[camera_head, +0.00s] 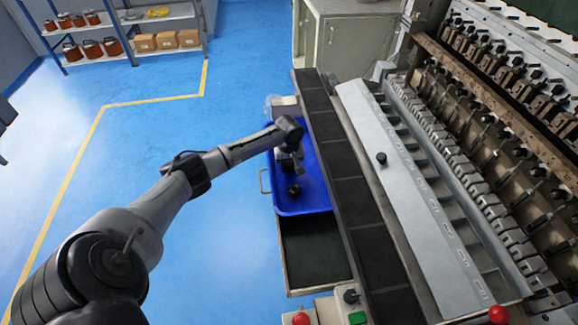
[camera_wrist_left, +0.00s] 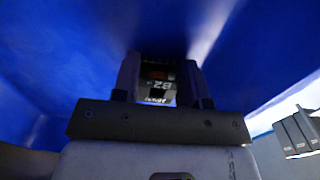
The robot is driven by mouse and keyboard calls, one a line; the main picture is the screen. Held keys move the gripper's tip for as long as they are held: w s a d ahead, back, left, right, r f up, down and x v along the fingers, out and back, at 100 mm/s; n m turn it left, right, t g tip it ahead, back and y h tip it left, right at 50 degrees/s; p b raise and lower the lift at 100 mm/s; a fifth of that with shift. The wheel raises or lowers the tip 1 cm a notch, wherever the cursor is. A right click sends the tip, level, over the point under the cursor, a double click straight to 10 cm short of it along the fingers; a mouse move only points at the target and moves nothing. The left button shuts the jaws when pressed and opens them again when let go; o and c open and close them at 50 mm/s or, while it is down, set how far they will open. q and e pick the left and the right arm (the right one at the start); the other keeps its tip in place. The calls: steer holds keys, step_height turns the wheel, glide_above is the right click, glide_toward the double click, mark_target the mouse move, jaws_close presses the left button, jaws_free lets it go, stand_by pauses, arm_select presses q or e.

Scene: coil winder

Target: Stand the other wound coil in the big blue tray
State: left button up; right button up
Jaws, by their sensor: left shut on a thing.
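The big blue tray (camera_head: 307,203) lies beside the long dark strip of the machine. My left gripper (camera_head: 291,174) reaches down into it, with the wrist partly covering the fingers. A small dark thing (camera_head: 294,190) shows at the fingertips, low in the tray; I cannot tell whether it is the held coil or another one. In the left wrist view my gripper (camera_wrist_left: 158,62) is shut on a dark coil (camera_wrist_left: 157,88) with pale print and a reddish patch. Blue tray walls (camera_wrist_left: 60,60) surround it there. I cannot tell whether the coil touches the tray floor. My right gripper is not in view.
The coil winder (camera_head: 480,130) fills the right side, with a pale panel (camera_head: 400,215) carrying a small dark round thing (camera_head: 381,158). An open dark bin (camera_head: 312,250) lies in front of the tray. Blue floor to the left is clear; a shelf (camera_head: 125,50) stands beyond.

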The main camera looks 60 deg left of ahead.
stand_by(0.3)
arm_select(q)
steer(key=o, duration=0.9)
steer(key=shift+f, duration=0.1)
steer(key=shift+r, duration=0.4)
step_height(320, 180, up, 10)
steer(key=p, duration=0.3)
steer(key=shift+f, duration=0.15)
steer(key=shift+r, duration=0.95)
